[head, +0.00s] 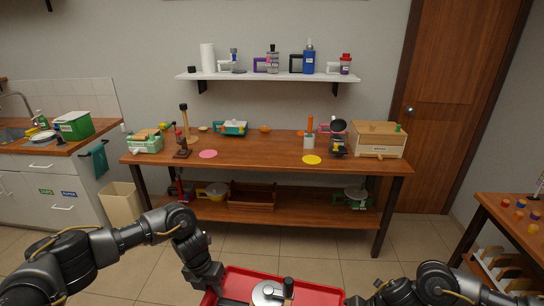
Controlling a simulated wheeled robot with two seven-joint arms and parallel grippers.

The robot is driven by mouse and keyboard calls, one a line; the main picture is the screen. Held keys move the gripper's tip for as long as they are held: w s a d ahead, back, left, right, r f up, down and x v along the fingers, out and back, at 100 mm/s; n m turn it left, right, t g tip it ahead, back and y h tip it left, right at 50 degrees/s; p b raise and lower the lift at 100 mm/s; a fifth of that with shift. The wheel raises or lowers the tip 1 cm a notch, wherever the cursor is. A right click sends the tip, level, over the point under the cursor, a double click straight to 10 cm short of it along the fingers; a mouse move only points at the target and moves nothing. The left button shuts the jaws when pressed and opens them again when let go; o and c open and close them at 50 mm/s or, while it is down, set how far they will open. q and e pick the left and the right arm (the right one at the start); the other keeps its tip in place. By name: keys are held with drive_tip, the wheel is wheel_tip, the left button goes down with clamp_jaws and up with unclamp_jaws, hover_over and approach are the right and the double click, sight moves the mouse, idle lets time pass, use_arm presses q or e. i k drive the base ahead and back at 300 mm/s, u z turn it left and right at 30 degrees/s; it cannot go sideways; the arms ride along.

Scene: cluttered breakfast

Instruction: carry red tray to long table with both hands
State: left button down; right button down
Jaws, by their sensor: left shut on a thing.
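The red tray (318,296) is at the bottom middle of the head view, close in front of me, and its near part is cut off by the picture edge. A metal lidded pot (267,293) with a dark knob or handle is on it. My left gripper (213,288) is at the tray's left edge, shut on it. My right arm reaches in from the lower right towards the tray's right edge; the right gripper (360,300) is mostly cut off and its jaws cannot be made out. The long wooden table (255,153) stands ahead against the wall.
The long table holds a green-white basket (145,143), a pink disc (208,154), a yellow disc (312,160) and a wooden box (378,139). Its front middle has bare room. A bin (121,203) stands left, another table (500,215) right. Open floor lies between.

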sight(252, 152)
drive_tip(key=i, duration=1.9)
drive_tip(key=u, duration=0.3)
drive_tip(key=i, duration=1.5)
